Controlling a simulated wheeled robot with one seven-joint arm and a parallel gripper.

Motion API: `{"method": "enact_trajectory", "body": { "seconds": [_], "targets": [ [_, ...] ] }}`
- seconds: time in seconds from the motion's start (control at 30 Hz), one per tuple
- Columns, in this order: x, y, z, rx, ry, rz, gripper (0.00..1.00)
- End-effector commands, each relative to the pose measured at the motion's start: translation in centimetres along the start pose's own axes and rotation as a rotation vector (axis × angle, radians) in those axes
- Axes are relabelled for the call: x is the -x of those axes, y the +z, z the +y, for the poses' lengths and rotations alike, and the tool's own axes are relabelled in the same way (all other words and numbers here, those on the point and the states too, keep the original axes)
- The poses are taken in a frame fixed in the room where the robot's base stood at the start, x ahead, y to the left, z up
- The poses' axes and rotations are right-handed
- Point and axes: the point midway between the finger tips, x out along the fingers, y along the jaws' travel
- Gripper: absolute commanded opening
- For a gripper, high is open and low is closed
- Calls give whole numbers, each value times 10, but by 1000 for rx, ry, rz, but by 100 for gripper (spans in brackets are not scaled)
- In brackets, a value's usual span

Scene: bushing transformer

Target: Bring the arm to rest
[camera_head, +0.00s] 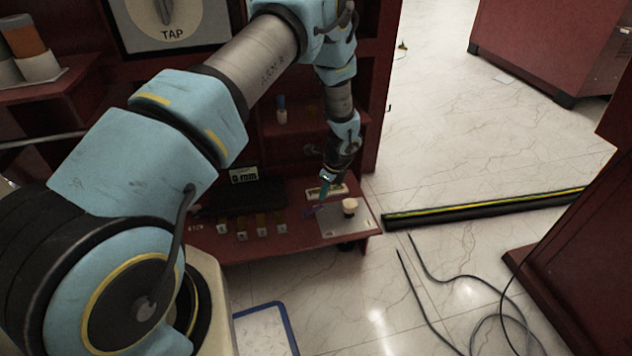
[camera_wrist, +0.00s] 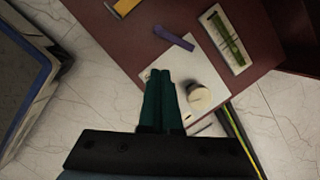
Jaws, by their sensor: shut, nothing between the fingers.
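My gripper (camera_head: 325,184) points down over the right end of a dark red shelf (camera_head: 270,242). In the wrist view my gripper (camera_wrist: 160,74) shows two dark green fingers pressed together with nothing between them. Below the fingers lies a pale plate (camera_wrist: 155,68), with a cream-topped round piece (camera_wrist: 199,97) just right of the fingertips. The round piece also shows in the head view (camera_head: 350,206), standing on the plate. My arm stretches from the lower left, over the shelf, and bends down at its far end.
A purple strip (camera_wrist: 174,38) and a white tray with a green item (camera_wrist: 225,41) lie near the plate. A gauge reading "0 mm" (camera_head: 243,175) stands on the shelf. Cables (camera_head: 470,290) and a black-yellow floor strip (camera_head: 480,207) lie on the floor at right. A blue-edged panel (camera_head: 262,330) is below.

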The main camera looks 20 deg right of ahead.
Motion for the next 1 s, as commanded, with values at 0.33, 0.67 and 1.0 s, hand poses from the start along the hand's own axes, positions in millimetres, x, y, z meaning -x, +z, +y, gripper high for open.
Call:
{"method": "enact_trajectory", "body": {
  "seconds": [0.33,0.67,1.0],
  "targets": [
    [31,36,9,174,5,13,0],
    [149,154,98,953,45,71,0],
    [244,207,233,1761,89,133,0]
  ]
}}
